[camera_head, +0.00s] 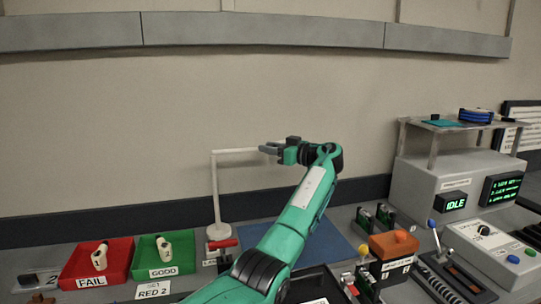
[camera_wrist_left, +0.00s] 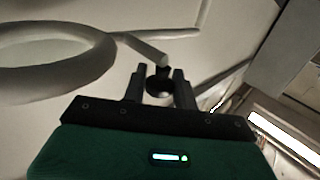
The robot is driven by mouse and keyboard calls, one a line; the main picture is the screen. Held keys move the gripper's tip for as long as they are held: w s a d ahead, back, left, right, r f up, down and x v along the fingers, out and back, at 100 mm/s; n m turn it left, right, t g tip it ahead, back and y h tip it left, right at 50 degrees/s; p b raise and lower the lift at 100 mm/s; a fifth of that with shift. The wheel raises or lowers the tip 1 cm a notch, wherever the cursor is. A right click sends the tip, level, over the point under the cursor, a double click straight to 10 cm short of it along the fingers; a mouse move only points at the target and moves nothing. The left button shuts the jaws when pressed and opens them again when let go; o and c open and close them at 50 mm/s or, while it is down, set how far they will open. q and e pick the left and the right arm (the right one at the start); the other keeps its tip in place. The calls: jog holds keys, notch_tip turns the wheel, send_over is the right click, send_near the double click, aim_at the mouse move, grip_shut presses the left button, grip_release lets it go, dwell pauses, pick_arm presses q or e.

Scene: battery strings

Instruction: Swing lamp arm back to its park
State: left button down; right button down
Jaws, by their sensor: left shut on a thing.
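The lamp is a white stand with an upright post (camera_head: 215,190) on a round base. Its thin white lamp arm (camera_head: 236,151) runs level from the top of the post to the right, ending at my left gripper. My left gripper (camera_head: 268,149) is shut on the lamp arm near its outer end, high above the table. In the left wrist view the two dark fingers (camera_wrist_left: 159,88) stand on either side of a rounded grey piece. The lamp arm's far tip is hidden by the gripper in the head view. I see no marked park position. My right gripper is not in view.
A red FAIL tray (camera_head: 68,270) and a green GOOD tray (camera_head: 145,268) stand left of the lamp. A blue mat (camera_head: 325,238) lies behind my arm. A grey tester (camera_head: 450,178) reading IDLE and an orange block (camera_head: 394,243) stand right.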

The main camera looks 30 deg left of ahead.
pick_arm(q)
jog(key=shift+w+a+f+g, duration=0.15)
jog(key=shift+w+g, duration=0.15)
jog(key=shift+g, duration=0.2)
jog(key=shift+r+n, duration=0.2)
jog(key=shift+n, duration=0.2)
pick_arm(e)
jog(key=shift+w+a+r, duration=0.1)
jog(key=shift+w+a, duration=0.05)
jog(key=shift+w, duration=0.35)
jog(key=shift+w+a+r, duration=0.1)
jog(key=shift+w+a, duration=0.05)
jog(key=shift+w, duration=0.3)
pick_arm(q)
jog(key=c, duration=1.5)
grip_release()
jog(key=o, duration=0.4)
jog(key=shift+w+a, duration=0.1)
jog(key=shift+w, duration=0.05)
jog(key=shift+f, duration=0.15)
